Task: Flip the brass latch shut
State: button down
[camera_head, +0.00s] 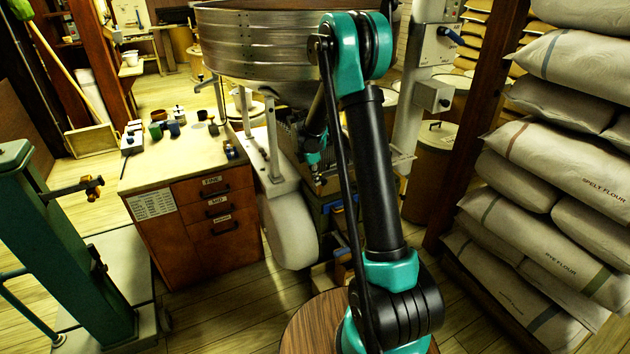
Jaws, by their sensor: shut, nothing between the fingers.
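My gripper (318,180) is small in the picture, left of my upper arm and below the large round metal sieve (262,42). It points down and its fingers are shut with nothing between them. It is close to the top of a dark blue-green box-like unit (343,205), partly hidden behind my arm. I cannot tell whether the gripper touches it. Small yellowish details show near the fingertips, but I cannot make out the brass latch or its position for certain.
A wooden drawer cabinet (192,203) with small pots on top stands to the left. A green scale-like stand (62,245) is at the far left. Flour sacks (562,165) are stacked at the right. A white rounded part (290,232) hangs left of the gripper.

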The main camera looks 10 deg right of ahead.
jog(key=shift+w+d+r+g+y, duration=0.15)
jog(key=shift+d+y, duration=0.3)
jog(key=shift+d, duration=0.15)
jog(key=shift+w+d+r+g+y, duration=0.1)
jog(key=shift+w+d+g+y, duration=0.05)
jog(key=shift+d+y, duration=0.35)
jog(key=w+d+f+y, duration=0.2)
jog(key=d+f, duration=0.5)
jog(key=d, duration=0.4)
jog(key=shift+w+f+g, duration=0.25)
jog(key=shift+w+g, duration=0.15)
jog(key=shift+w, duration=0.4)
jog(key=shift+y, duration=0.25)
